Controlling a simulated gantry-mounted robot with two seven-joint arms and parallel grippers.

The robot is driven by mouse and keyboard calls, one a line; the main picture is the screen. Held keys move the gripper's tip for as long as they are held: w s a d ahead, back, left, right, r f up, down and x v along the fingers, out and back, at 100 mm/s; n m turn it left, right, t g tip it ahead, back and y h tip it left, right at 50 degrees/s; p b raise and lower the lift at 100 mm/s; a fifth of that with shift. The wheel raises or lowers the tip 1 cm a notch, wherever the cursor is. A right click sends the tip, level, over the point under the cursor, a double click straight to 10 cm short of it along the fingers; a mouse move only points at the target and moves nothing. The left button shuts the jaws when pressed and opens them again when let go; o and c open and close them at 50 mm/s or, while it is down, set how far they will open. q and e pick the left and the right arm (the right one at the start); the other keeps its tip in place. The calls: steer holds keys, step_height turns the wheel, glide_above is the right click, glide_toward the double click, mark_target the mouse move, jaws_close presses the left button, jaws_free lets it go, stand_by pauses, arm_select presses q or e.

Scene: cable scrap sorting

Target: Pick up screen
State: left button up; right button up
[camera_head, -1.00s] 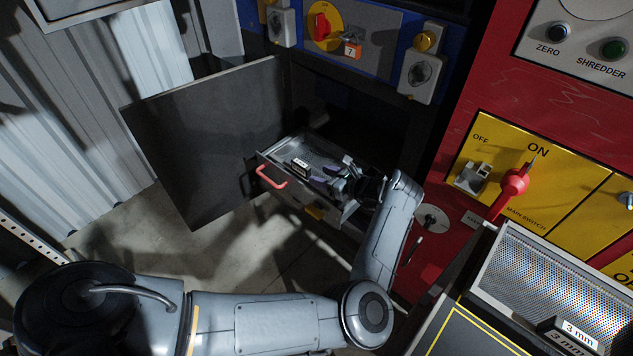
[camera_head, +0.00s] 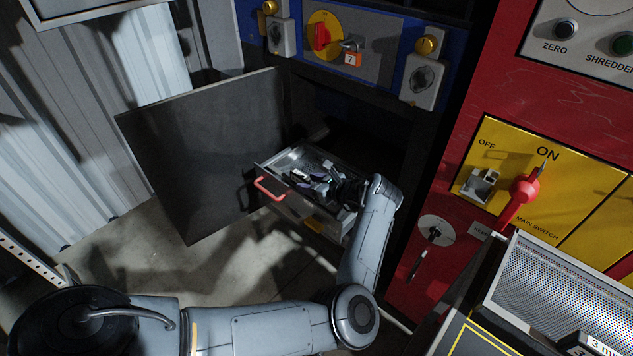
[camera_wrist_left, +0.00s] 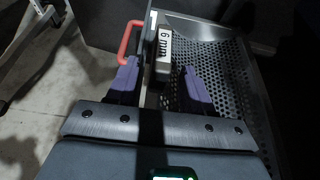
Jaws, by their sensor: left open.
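The perforated metal screen (camera_wrist_left: 228,72) lies in the open drawer (camera_head: 283,205), which has a red handle (camera_head: 270,188). A block with a white "6 mm" label (camera_wrist_left: 164,46) stands up at the screen's left side in the left wrist view. My left gripper (camera_head: 312,182) is over the drawer in the head view. Its purple-tipped fingers (camera_wrist_left: 161,70) are open, one on each side of the block in the wrist view. I cannot tell whether they touch it. The gripper and wrist hide part of the drawer. My right gripper is not in view.
A dark cabinet door (camera_head: 210,150) stands open left of the drawer. A red panel with a main switch (camera_head: 524,190) is on the right. Another perforated screen (camera_head: 560,285), labelled "3 mm", is at lower right. A padlock (camera_head: 351,55) hangs above the drawer.

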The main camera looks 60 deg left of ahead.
arm_select(q)
steer(key=shift+x, duration=1.3)
steer(key=shift+r, duration=0.1)
steer(key=shift+c, duration=0.3)
jaws_close()
steer(key=shift+r, duration=0.2)
